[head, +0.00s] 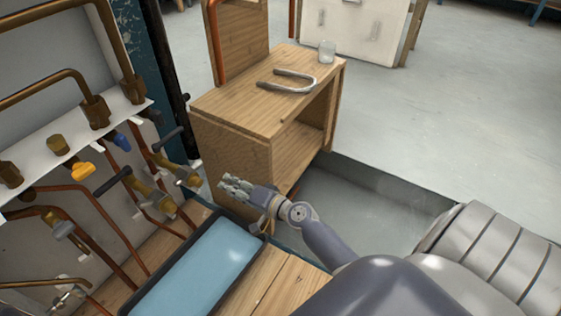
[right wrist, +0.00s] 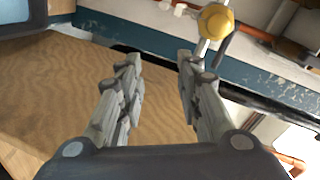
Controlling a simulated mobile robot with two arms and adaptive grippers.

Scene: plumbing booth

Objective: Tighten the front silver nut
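A brass valve fitting with a silvery nut-like end (head: 190,178) sticks out from the pipe panel at the left of the head view. A second silvery part (head: 63,229) sits on a copper pipe lower left. I cannot tell for certain which is the front silver nut. My right gripper (head: 230,184) is to the right of the first fitting, apart from it. In the right wrist view its two fingers (right wrist: 160,90) are spread with nothing between them. A brass hex-shaped end (right wrist: 214,22) shows beyond the right finger. My left gripper is not in view.
A blue-lined tray (head: 210,262) lies on wooden boards below the panel. A wooden bench (head: 232,112) stands behind my right gripper, with a U-shaped metal piece (head: 288,82) and a glass jar (head: 327,52) on it. Copper pipes (head: 120,235) and valve handles crowd the left.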

